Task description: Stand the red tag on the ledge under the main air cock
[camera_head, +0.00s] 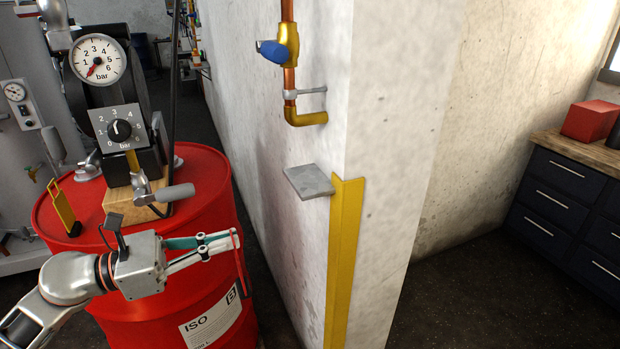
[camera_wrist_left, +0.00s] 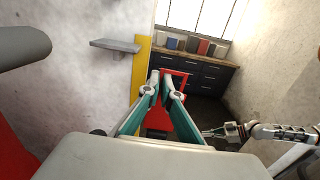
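The red tag (camera_head: 240,262) is held edge-on in my left gripper (camera_head: 222,243), beside the red drum's right side. In the left wrist view the red tag (camera_wrist_left: 158,119) shows between the fingertips of my left gripper (camera_wrist_left: 166,84), which are shut on it. The ledge (camera_head: 311,182) is a small grey plate on the concrete wall, right of and above the gripper; it also shows in the left wrist view (camera_wrist_left: 115,45). It is bare. The main air cock (camera_head: 287,42), brass with a blue handle, sits on a copper pipe above the ledge. My right gripper (camera_wrist_left: 222,131) shows small in the left wrist view, its opening unclear.
The red drum (camera_head: 190,270) carries a gauge (camera_head: 97,58), a regulator (camera_head: 118,126) and a yellow tag (camera_head: 62,207). A yellow corner guard (camera_head: 345,240) runs down the wall edge beside the ledge. Dark drawers (camera_head: 565,205) stand at the right. Air between gripper and ledge is clear.

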